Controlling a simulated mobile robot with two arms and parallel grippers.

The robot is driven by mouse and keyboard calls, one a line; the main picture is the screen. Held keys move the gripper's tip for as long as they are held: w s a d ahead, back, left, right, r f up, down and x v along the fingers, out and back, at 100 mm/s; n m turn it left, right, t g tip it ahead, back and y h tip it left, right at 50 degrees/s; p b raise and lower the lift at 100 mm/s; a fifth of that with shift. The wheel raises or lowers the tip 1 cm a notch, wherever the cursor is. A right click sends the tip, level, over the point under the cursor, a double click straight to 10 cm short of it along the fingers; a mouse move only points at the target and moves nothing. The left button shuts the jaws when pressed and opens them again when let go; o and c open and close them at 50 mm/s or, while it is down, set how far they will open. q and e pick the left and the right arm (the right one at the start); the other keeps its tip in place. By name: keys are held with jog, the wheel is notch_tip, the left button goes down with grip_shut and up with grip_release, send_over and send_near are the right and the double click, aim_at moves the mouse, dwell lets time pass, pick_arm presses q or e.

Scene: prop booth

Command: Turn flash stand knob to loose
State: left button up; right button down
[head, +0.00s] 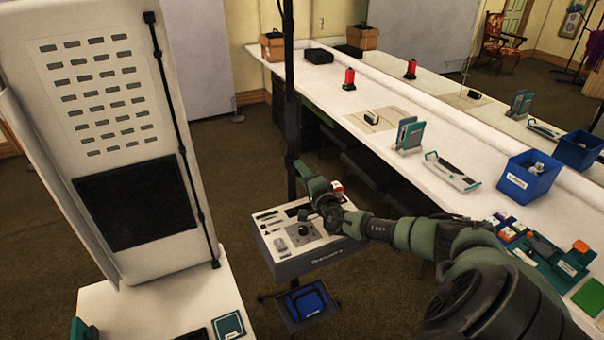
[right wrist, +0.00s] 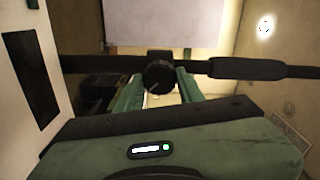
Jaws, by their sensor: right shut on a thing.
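The flash stand (head: 289,95) is a dark upright pole left of the long counter. In the right wrist view its pole (right wrist: 255,69) runs across the picture. Its knob (right wrist: 158,76) is round and black with a pale mark slanting on its face. My right gripper (head: 302,170) is at the pole in the head view, where it hides the knob. In the right wrist view my right gripper's green fingers (right wrist: 158,92) are on both sides of the knob, shut on it. I cannot read any loose or tight label. My left gripper is not in view.
A grey console (head: 305,262) with small controls stands below my right gripper. A white panel booth (head: 90,60) stands at left. The white counter (head: 325,75) holds a blue bin (head: 530,178), a red lantern-like item (head: 349,79) and other items. Brown floor lies open between.

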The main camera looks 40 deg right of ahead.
jog(key=c, duration=0.9)
grip_release()
jog(key=b+v, duration=0.1)
jog(key=v, duration=0.6)
jog(key=shift+s, duration=0.3)
jog(key=shift+a, duration=0.1)
